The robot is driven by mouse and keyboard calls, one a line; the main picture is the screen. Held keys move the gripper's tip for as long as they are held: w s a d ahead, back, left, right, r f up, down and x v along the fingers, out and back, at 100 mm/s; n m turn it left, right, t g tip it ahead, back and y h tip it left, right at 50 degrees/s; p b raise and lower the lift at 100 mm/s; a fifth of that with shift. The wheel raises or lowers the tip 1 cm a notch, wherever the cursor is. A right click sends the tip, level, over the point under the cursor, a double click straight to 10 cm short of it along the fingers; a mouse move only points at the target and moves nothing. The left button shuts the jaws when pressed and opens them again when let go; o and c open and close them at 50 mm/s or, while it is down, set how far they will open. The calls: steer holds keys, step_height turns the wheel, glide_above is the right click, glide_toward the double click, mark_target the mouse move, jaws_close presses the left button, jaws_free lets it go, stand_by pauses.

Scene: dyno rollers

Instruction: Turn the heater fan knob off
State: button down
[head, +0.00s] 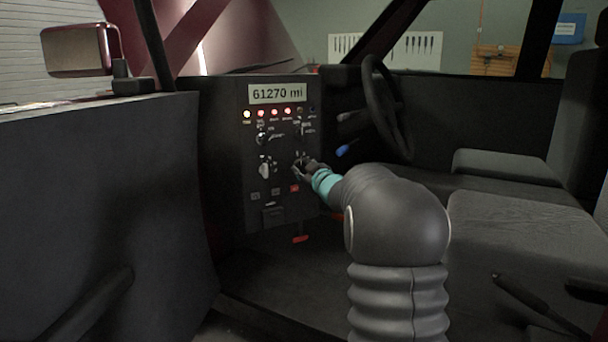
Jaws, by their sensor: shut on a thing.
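The dash panel (279,205) is a dark upright board with a display reading 61270 mi (277,93) at its top and a row of lit lamps below it. My gripper (301,167) is at the right knob of the lower knob row, shut on that knob, which is mostly hidden behind the fingers. I cannot read its label or its setting, so I cannot tell whether it is the heater fan knob. A light-coloured knob (265,170) sits left of my gripper. Another knob (262,138) is above it.
The steering wheel (386,108) and a blue-tipped lever (343,151) are right of the panel. The open door (95,200) stands at the left. Seats (520,230) are at the right. A small red handle (300,239) is below the panel.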

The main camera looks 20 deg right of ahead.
steer(key=shift+n, duration=0.4)
steer(key=c, duration=0.8)
jaws_free()
steer(key=shift+s, duration=0.1)
steer(key=s, duration=1.1)
steer(key=shift+s+d+f, duration=0.1)
steer(key=shift+s+f, duration=0.05)
steer(key=shift+s, duration=0.25)
